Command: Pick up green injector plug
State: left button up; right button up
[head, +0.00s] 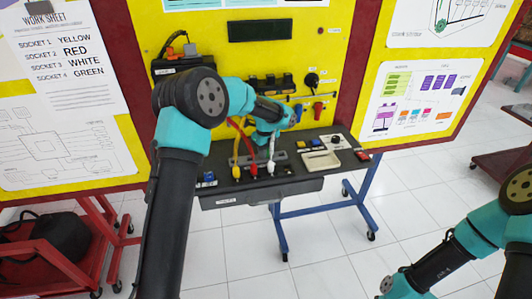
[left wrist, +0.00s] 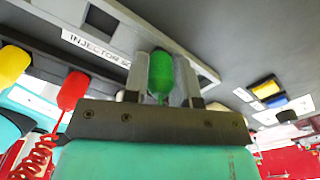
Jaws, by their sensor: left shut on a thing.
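In the left wrist view the green injector plug (left wrist: 160,72) sits between the two grey fingers of my left gripper (left wrist: 163,88). The fingers are shut on its sides. The plug is next to a grey strip labelled INJECTOR (left wrist: 95,45). I cannot tell whether it is seated or free. In the head view the green plug is hidden behind my left arm, and my left gripper's fingers do not show clearly. My right arm enters at the lower right of the head view; its gripper is not in view.
Red (head: 253,169), yellow (head: 236,172) and white (head: 271,167) plugs with cables stand beside the arm on the dark trainer shelf (head: 310,178). A yellow panel with connectors rises behind. A worksheet (head: 65,60) hangs on the left. Tiled floor lies open in front.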

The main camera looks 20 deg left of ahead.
pick_arm(q)
jog(key=shift+r, duration=0.15)
jog(key=shift+r, duration=0.3)
jog(key=r, duration=0.2)
jog(key=shift+d+r, duration=0.25)
jog(key=shift+r, duration=0.15)
jog(key=w+d, duration=0.1)
jog(key=d, duration=0.4)
jog(key=w+d, duration=0.2)
jog(key=d, duration=0.4)
jog(key=w+d, duration=0.2)
jog(key=d, duration=0.3)
jog(key=shift+d+f, duration=0.1)
jog(key=shift+d, duration=0.3)
